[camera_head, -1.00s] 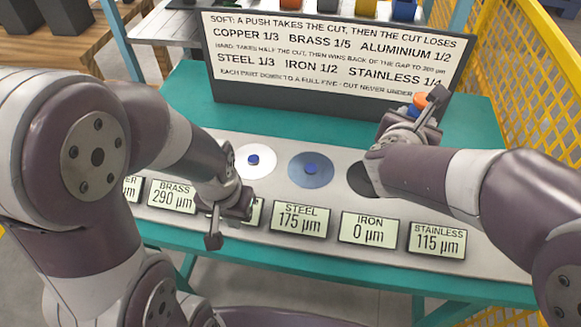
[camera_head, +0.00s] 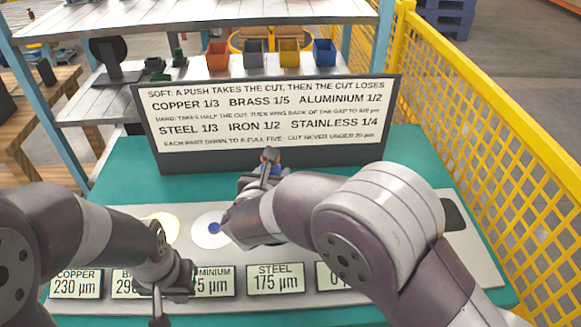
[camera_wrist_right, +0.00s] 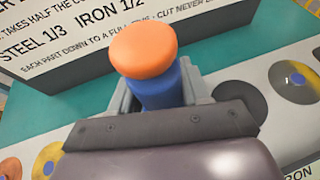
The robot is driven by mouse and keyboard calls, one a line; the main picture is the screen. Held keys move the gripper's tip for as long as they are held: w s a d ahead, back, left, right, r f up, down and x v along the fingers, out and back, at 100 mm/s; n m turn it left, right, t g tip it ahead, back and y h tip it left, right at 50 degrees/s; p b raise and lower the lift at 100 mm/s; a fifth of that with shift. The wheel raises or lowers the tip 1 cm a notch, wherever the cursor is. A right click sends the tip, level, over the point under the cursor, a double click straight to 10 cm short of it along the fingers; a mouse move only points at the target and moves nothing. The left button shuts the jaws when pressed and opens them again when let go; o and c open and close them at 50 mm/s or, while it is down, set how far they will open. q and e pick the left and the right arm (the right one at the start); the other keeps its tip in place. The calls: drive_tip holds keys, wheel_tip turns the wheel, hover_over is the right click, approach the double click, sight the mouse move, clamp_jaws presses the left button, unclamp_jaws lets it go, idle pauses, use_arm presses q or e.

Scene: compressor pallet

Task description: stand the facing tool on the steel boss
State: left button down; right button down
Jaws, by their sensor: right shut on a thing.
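The facing tool has an orange round cap and a blue body; in the right wrist view the tool (camera_wrist_right: 158,82) stands between the fingers of my right gripper (camera_wrist_right: 160,95). In the head view my right gripper (camera_head: 266,168) is shut on the tool (camera_head: 272,157), in front of the sign's lower edge. The steel boss is hidden behind my right arm in the head view; its steel display (camera_head: 275,280) reads 175 µm. My left gripper (camera_head: 165,290) hangs in front of the brass and aluminium displays; its jaw state is unclear.
The white aluminium disc (camera_head: 210,232) with a blue centre lies left of my right arm. A dark disc (camera_wrist_right: 240,97) and a shinier one (camera_wrist_right: 294,84) lie right of the tool. The rules sign (camera_head: 265,115) stands behind. A yellow mesh fence (camera_head: 500,150) bounds the right side.

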drive_tip(key=shift+w+f, duration=0.1)
drive_tip(key=shift+f, duration=1.75)
drive_tip(key=shift+f, duration=0.15)
drive_tip(key=c, duration=0.5)
unclamp_jaws()
drive_tip(key=shift+f, duration=0.15)
drive_tip(key=shift+s+a+r, duration=0.1)
drive_tip(key=shift+s+r, duration=0.1)
drive_tip(key=shift+r, duration=0.1)
drive_tip(key=v, duration=1.1)
drive_tip(key=shift+s+b, duration=0.35)
drive_tip(key=shift+s, duration=0.1)
